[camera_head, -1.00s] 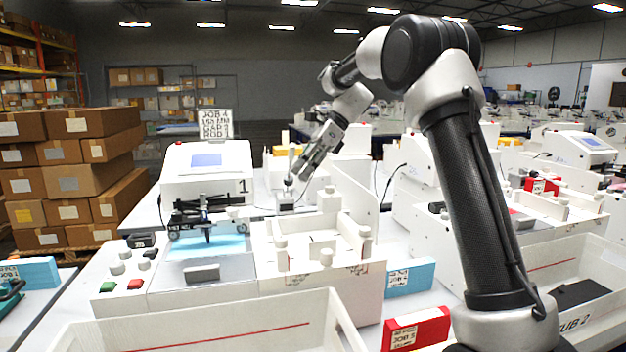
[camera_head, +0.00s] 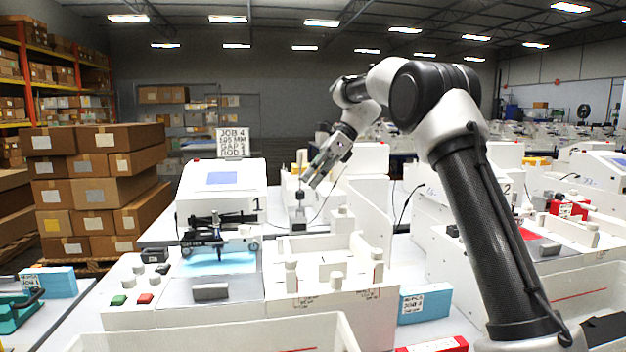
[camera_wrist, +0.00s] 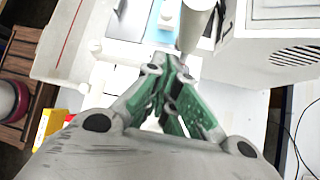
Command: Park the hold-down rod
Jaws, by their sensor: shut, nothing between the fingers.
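My gripper (camera_head: 313,178) is raised behind plotter 1, tilted down and to the left. In the wrist view its green fingers (camera_wrist: 166,82) come together and hold nothing. Plotter 1 (camera_head: 220,178) has a screen and a dark carriage (camera_head: 217,240) over a pale blue sheet (camera_head: 212,262). A sign (camera_head: 233,142) behind it reads "JOB 4", with smaller lines including "ROD 1".
A white open tray with posts (camera_head: 340,308) stands right of the plotter bed. A white upright panel (camera_head: 371,210) stands right of my gripper. A white bin (camera_head: 335,340) is in front. Blue (camera_head: 425,304) and red (camera_head: 440,345) boxes lie to the right.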

